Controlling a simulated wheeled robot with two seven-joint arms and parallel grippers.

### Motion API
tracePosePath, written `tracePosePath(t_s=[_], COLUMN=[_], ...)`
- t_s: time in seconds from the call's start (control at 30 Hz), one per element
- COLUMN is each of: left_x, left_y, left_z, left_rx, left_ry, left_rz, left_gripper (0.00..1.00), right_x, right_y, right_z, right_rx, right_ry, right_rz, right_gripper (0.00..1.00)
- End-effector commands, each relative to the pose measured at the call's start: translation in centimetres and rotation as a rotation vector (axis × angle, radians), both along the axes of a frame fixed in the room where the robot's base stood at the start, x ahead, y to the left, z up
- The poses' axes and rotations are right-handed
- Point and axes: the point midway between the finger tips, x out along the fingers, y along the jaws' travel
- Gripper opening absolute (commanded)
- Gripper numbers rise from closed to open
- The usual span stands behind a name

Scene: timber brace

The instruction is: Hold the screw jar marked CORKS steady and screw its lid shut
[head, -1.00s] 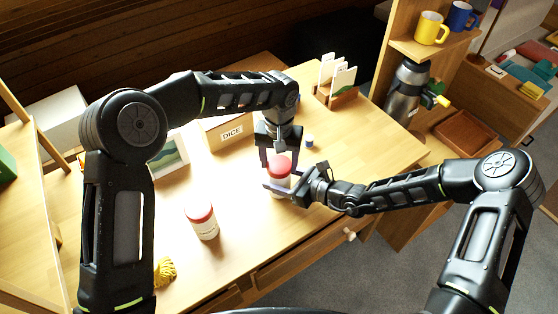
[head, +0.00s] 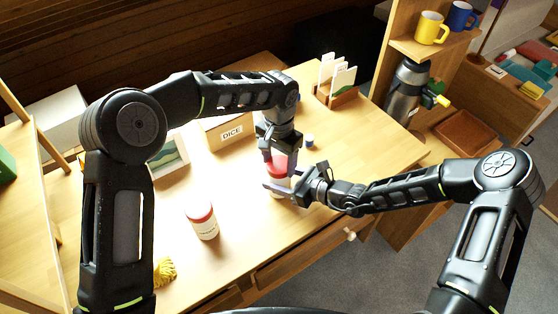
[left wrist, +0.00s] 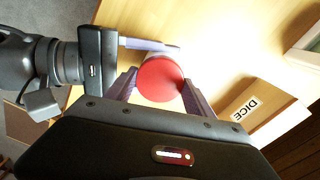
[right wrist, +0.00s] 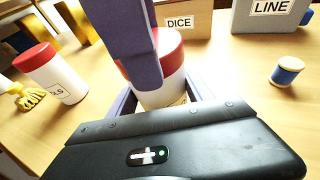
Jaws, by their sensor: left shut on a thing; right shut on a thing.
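A white jar (head: 278,191) with a red lid (head: 277,174) stands on the desk between my two grippers; its label is hidden. My right gripper (head: 284,187) is shut around the jar's white body, seen also in the right wrist view (right wrist: 170,91). My left gripper (head: 279,160) comes from above and is shut on the red lid, which lies between its fingers in the left wrist view (left wrist: 160,80). In the right wrist view a left finger hides part of the lid. The lid sits on top of the jar; how tightly, I cannot tell.
A second red-lidded white jar (head: 204,224) stands to the left, its label partly readable as "LS" in the right wrist view.

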Motion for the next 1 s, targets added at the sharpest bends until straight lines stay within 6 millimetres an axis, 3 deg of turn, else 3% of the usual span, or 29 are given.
tracePosePath(t_s=[0.03,0.07,0.33,0.73,1.0], left_x=[0.0,0.1,0.0,0.0,0.1], left_y=[0.0,0.0,0.0,0.0,0.0], left_z=[0.0,0.0,0.0,0.4,4.0], left_rx=[0.000,0.000,-0.001,-0.001,-0.001], left_ry=[-0.001,-0.001,-0.001,-0.001,-0.005], left_rz=[0.002,0.002,0.004,0.005,0.006], left_gripper=[0.13,0.63,0.85,0.87,0.87], right_x=[0.0,0.0,0.0,0.0,0.0], right_y=[0.0,0.0,0.0,0.0,0.0], right_z=[0.0,0.0,0.0,0.0,0.0], right_rx=[0.000,0.000,0.000,0.000,0.000], right_ry=[0.000,0.000,0.000,0.000,0.000], right_rz=[0.000,0.000,0.000,0.000,0.000], right_gripper=[0.00,0.00,0.00,0.00,0.00])
